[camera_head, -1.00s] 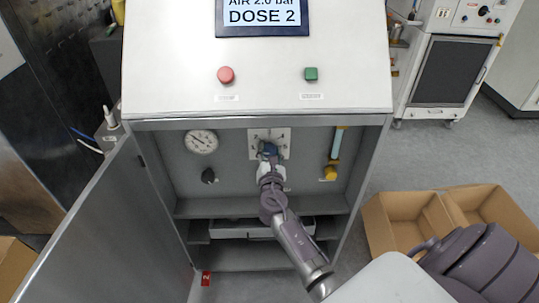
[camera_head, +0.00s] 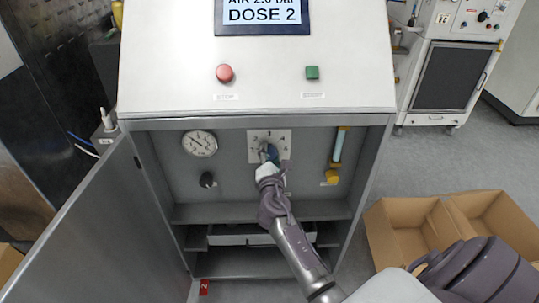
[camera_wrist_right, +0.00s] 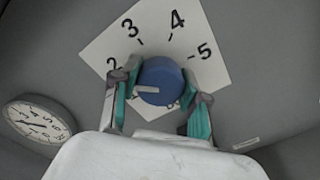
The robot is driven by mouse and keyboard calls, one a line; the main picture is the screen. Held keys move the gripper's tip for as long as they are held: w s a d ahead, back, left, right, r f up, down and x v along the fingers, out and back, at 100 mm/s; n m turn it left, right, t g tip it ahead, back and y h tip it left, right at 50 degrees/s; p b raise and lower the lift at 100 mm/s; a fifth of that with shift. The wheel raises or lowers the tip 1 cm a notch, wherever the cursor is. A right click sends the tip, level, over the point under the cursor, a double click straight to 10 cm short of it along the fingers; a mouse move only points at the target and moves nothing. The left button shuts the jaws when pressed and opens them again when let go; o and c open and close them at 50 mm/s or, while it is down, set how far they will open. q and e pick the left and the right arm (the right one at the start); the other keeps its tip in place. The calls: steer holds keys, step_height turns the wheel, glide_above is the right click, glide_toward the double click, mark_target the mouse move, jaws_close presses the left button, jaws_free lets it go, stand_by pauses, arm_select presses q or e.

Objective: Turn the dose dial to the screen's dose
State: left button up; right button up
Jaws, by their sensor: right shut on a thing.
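The blue dose dial (camera_wrist_right: 162,80) sits on a white numbered plate (camera_wrist_right: 145,40) on the cabinet's back panel; the plate also shows in the head view (camera_head: 284,136). In the wrist view the dial's white pointer points left and slightly down, below the 2. The 2, 3, 4 and 5 are readable; the lower plate is partly hidden. My right gripper (camera_wrist_right: 160,98) is shut on the dial, one finger at each side; it also shows in the head view (camera_head: 268,158). The screen (camera_head: 262,14) reads DOSE 2. My left gripper is out of view.
A pressure gauge (camera_head: 200,143) and black knob (camera_head: 207,180) are left of the dial. A yellow-ended tube (camera_head: 337,150) is to its right. The cabinet door (camera_head: 90,220) hangs open at left. Cardboard boxes (camera_head: 395,235) stand at right.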

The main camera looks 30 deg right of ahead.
steer(key=o, duration=1.1)
steer(key=shift+o, duration=0.2)
steer(key=v, duration=1.2)
steer(key=shift+d, duration=0.1)
